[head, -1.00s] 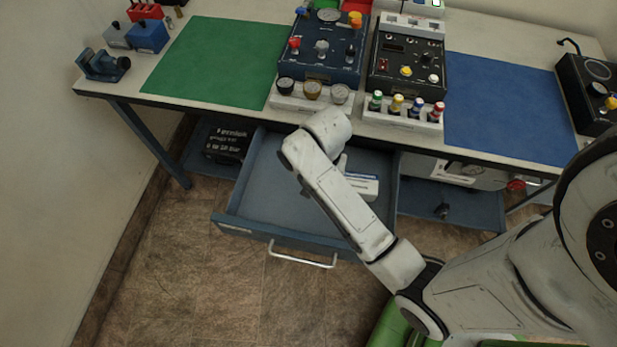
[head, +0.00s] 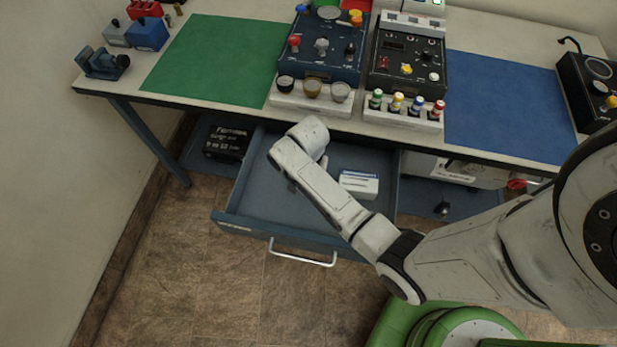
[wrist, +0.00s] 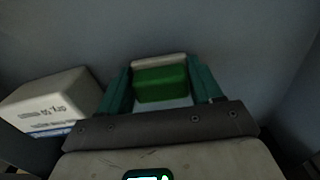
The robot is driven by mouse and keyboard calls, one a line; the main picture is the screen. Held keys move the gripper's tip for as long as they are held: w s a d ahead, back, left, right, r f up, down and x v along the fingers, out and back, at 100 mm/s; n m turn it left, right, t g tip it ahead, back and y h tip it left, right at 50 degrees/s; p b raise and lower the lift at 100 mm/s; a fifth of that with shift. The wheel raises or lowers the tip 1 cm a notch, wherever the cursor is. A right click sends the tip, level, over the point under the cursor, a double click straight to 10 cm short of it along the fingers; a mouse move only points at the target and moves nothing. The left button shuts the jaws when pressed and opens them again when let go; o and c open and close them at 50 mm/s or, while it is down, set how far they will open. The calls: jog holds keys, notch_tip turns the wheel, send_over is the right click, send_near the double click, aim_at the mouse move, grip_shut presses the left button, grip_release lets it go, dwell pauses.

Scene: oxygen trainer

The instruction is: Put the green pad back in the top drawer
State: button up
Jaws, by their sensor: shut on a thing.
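The top drawer (head: 250,205) stands pulled open under the workbench. My gripper (wrist: 160,92) shows in the wrist view with its two teal fingers on either side of the green pad (wrist: 160,84), shut on it. The pad is a small green block with a pale band along its far edge. The grey drawer floor lies beyond it; I cannot tell whether the pad touches it. In the head view my arm reaches over the open drawer and hides the gripper and the pad.
A white box (head: 359,184) with a blue stripe lies in the drawer, and it also shows in the wrist view (wrist: 48,104). The drawer's left part is bare. The bench edge (head: 215,107) overhangs the drawer's back. A metal handle (head: 302,254) sticks out at the front.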

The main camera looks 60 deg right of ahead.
jog(key=shift+f, duration=0.1)
jog(key=o, duration=1)
notch_tip(320, 180, up, 11)
jog(key=shift+f, duration=0.1)
jog(key=s+a+r+n, duration=0.1)
jog(key=s+a+n, duration=0.2)
jog(key=s+n, duration=0.1)
jog(key=s+a+r+n, duration=0.1)
jog(key=s+a+n, duration=0.1)
jog(key=s+n, duration=0.3)
jog(key=s+a+n+t, duration=0.1)
jog(key=s+a+n, duration=0.2)
jog(key=s+n, duration=0.1)
jog(key=shift+s+a+r, duration=0.35)
jog(key=shift+s+r, duration=0.05)
jog(key=shift+s, duration=0.2)
